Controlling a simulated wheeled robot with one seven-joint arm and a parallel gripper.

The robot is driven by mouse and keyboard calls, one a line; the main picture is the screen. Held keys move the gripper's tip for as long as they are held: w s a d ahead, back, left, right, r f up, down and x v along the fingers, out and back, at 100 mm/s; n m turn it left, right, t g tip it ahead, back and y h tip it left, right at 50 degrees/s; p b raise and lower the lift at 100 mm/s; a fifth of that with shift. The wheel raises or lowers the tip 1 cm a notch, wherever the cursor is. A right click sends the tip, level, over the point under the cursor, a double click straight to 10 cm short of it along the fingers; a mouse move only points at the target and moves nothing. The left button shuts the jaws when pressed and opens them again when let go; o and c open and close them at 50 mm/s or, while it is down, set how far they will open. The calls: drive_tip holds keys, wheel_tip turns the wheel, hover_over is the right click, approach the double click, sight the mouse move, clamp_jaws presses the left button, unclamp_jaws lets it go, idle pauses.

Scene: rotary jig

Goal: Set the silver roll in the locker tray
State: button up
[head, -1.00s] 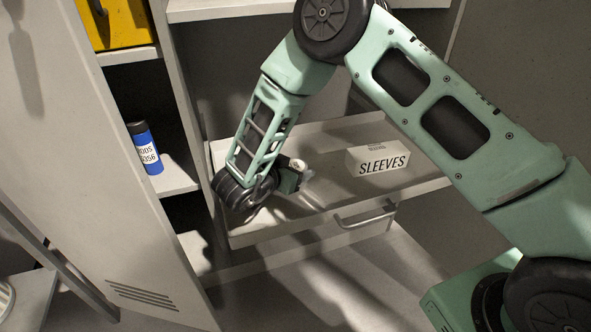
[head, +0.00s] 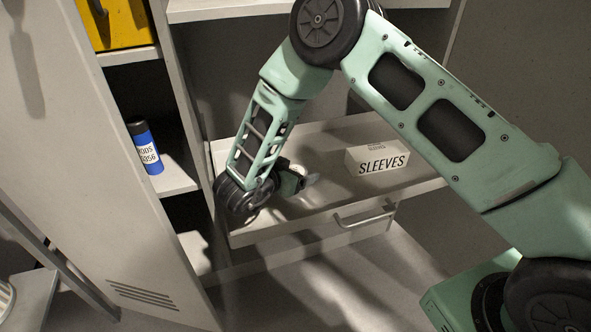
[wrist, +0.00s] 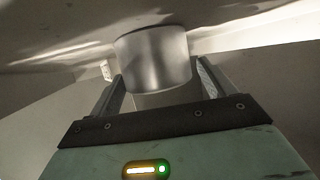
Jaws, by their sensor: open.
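The silver roll (wrist: 153,58) shows in the wrist view between the two fingers of my gripper (wrist: 159,74). The fingers are open, with a gap visible on each side of the roll. In the head view my gripper (head: 303,182) is low inside the pulled-out locker tray (head: 290,236), in its left half. There only a pale part of the roll (head: 298,169) shows behind the gripper. The roll appears to stand on the tray floor, though its contact is hard to see.
A white box marked SLEEVES (head: 378,160) sits in the tray to the right of my gripper. The tray has a front handle (head: 364,214). A blue canister (head: 146,150) stands on a shelf at left, below a yellow bin (head: 118,22). A locker door (head: 90,170) hangs open at left.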

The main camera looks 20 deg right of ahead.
drive_tip(key=shift+s, duration=0.15)
drive_tip(key=p+v, duration=0.3)
drive_tip(key=v, duration=0.9)
drive_tip(key=shift+r, duration=0.45)
